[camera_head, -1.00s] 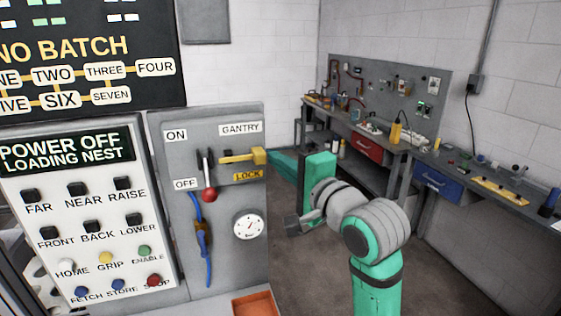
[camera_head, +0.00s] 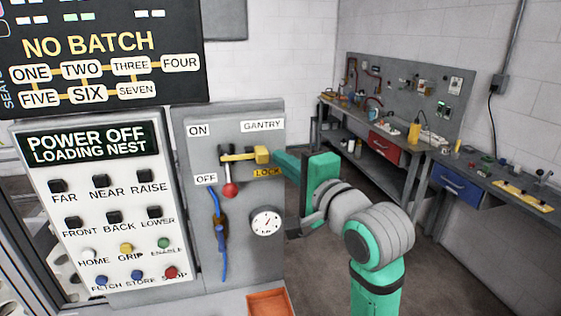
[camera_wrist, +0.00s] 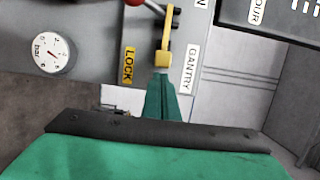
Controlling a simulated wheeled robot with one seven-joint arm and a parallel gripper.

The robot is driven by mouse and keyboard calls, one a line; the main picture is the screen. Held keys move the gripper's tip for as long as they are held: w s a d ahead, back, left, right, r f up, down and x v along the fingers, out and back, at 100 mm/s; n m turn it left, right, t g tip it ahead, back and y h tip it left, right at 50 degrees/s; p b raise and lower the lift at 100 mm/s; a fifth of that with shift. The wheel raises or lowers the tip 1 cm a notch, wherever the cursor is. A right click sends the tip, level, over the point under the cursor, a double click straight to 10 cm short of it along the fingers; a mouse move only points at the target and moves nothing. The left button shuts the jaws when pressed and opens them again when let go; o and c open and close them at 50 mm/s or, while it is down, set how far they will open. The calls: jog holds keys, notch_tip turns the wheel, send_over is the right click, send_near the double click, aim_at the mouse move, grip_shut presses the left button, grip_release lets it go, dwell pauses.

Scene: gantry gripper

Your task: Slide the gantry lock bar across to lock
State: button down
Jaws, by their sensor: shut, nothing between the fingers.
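The yellow gantry lock bar (camera_head: 240,156) is on the grey panel, between the GANTRY label and the yellow LOCK label. Its left end lies across the red-knobbed ON/OFF lever (camera_head: 230,189), which is down at OFF. The bar's block-like end is at the right. My gripper (camera_head: 279,160) is shut and empty, its green fingers at the right side of that block, seemingly touching it. In the wrist view, the shut fingertips (camera_wrist: 163,78) meet the bar's yellow block (camera_wrist: 163,58), and the bar reaches away beside the red knob (camera_wrist: 135,2).
A button panel (camera_head: 100,212) stands left of the lock panel, under a black sign reading NO BATCH. A pressure gauge (camera_head: 266,222), blue cable (camera_head: 222,262) and orange tray (camera_head: 271,303) are below the bar. Workbenches stand at the right; floor between is clear.

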jog(key=s+d, duration=0.8)
jog(key=w+f+m+t+h, duration=0.2)
jog(key=w+f+h, duration=0.15)
jog(key=f, duration=1.55)
jog(key=s+a+f+h, duration=0.2)
jog(key=s+f, duration=0.2)
jog(key=f, duration=0.5)
jog(key=s+a+f+h, duration=0.15)
jog(key=s+f, duration=0.25)
jog(key=f, duration=0.5)
jog(key=s+a+f+n+g+h, duration=0.1)
jog(key=s+a+f+n+h, duration=0.15)
jog(key=s+f, duration=0.55)
jog(key=s+a+f+n, duration=0.1)
jog(key=s+n, duration=0.5)
jog(key=s, duration=0.5)
jog(key=s+a+f+n+g+y, duration=0.1)
jog(key=s+n, duration=0.5)
jog(key=s, duration=0.6)
jog(key=shift+s+a+f, duration=0.2)
jog(key=shift+a+f, duration=0.4)
jog(key=shift+a, duration=0.2)
